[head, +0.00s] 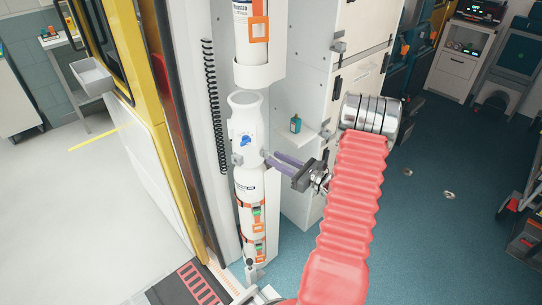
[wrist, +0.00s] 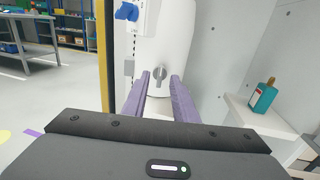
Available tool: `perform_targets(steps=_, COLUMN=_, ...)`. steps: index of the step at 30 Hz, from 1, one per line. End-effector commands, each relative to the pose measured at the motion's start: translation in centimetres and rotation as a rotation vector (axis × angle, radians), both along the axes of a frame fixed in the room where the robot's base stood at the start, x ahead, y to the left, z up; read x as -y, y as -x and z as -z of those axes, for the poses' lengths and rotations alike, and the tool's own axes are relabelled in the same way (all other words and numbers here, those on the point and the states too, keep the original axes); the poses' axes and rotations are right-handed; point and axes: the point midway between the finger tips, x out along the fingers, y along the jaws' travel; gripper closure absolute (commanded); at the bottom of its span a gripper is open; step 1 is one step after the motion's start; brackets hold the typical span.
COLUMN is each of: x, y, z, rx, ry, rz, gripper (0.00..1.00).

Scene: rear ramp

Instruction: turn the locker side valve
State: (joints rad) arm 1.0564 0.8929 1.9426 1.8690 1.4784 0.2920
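A white bottle-shaped cylinder (head: 245,185) stands upright on the wall. In the wrist view, a grey valve (wrist: 160,76) with a small upright lever sits on the side of the white cylinder (wrist: 175,35) facing my gripper. A blue handle (head: 244,140) is on the side nearer the head camera; it also shows at the top left of the wrist view (wrist: 126,11). My gripper (head: 269,158) is open, with purple fingers pointing left at the cylinder. In the wrist view, the fingertips (wrist: 161,86) lie left and right of the grey valve; contact cannot be told.
A teal bottle (head: 295,124) stands on a small shelf beyond my gripper, right of the fingers in the wrist view (wrist: 263,95). A grey locker wall (head: 300,80) rises behind. A black coiled cord (head: 215,105) hangs left of the cylinder.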

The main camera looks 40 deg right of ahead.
Motion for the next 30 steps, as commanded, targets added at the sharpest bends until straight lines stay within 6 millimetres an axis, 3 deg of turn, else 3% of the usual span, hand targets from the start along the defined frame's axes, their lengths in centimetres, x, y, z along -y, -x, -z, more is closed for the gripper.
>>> perform_targets(steps=7, x=-0.6, y=-2.8, z=0.0, rx=0.0, ry=0.001, rz=-0.002, gripper=0.74)
perform_targets(steps=18, x=-0.7, y=-3.2, z=0.0, rx=0.0, ry=0.0, rz=0.0, gripper=0.74)
perform_targets(steps=30, x=-0.7, y=-3.2, z=0.0, rx=0.0, ry=-0.001, rz=-0.002, gripper=1.0)
